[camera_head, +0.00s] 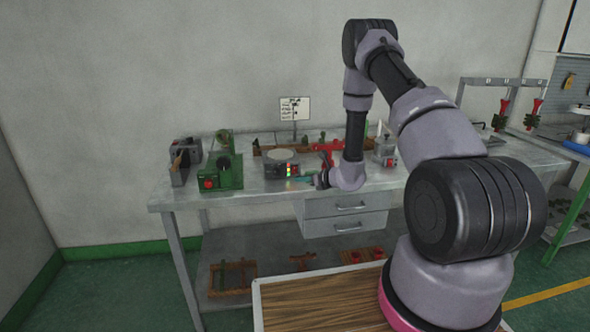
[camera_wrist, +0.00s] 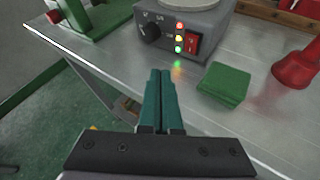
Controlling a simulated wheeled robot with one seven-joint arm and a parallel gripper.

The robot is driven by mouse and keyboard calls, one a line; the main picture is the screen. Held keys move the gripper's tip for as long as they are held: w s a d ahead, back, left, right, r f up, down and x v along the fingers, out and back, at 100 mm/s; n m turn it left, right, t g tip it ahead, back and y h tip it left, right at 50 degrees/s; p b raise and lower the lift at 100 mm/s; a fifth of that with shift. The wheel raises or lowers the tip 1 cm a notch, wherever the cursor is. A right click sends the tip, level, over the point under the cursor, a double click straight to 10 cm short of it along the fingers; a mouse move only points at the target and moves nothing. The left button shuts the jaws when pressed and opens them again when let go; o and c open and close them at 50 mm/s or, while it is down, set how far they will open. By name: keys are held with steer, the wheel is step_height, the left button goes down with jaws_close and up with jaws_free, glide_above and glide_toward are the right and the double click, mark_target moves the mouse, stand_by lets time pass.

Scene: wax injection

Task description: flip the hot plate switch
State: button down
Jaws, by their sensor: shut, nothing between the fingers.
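The hot plate (camera_head: 281,163) is a grey box with a round pale top on the grey table. In the wrist view its front face (camera_wrist: 172,30) shows a black knob (camera_wrist: 149,33), a column of red, yellow and green lights (camera_wrist: 179,37), and a red rocker switch (camera_wrist: 193,42) to their right. My gripper (camera_wrist: 160,73) has teal fingers pressed together, with nothing between them. Its tips are in front of and below the hot plate's front face, apart from the switch. In the head view my gripper (camera_head: 306,179) is near the table's front edge, partly hidden by my wrist.
A green block (camera_wrist: 224,84) lies on the table right of my fingers. A red object (camera_wrist: 297,67) stands farther right. A green machine (camera_head: 222,168) stands left of the hot plate. The table's front edge (camera_wrist: 100,82) runs beneath my gripper. Drawers (camera_head: 344,212) hang below the table.

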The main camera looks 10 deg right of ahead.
steer(key=shift+w+r, duration=0.15)
steer(key=shift+w, duration=1.1)
steer(key=shift+w+r, duration=0.15)
steer(key=shift+w, duration=1.1)
steer(key=shift+w, duration=0.1)
steer(key=shift+w, duration=0.3)
steer(key=shift+w+r, duration=0.1)
steer(key=shift+w, duration=0.2)
stand_by(0.5)
steer(key=shift+s, duration=0.1)
steer(key=shift+s, duration=0.6)
steer(key=shift+s+f, duration=0.2)
steer(key=shift+s, duration=1.05)
steer(key=shift+s+f, duration=0.2)
steer(key=shift+s, duration=1.05)
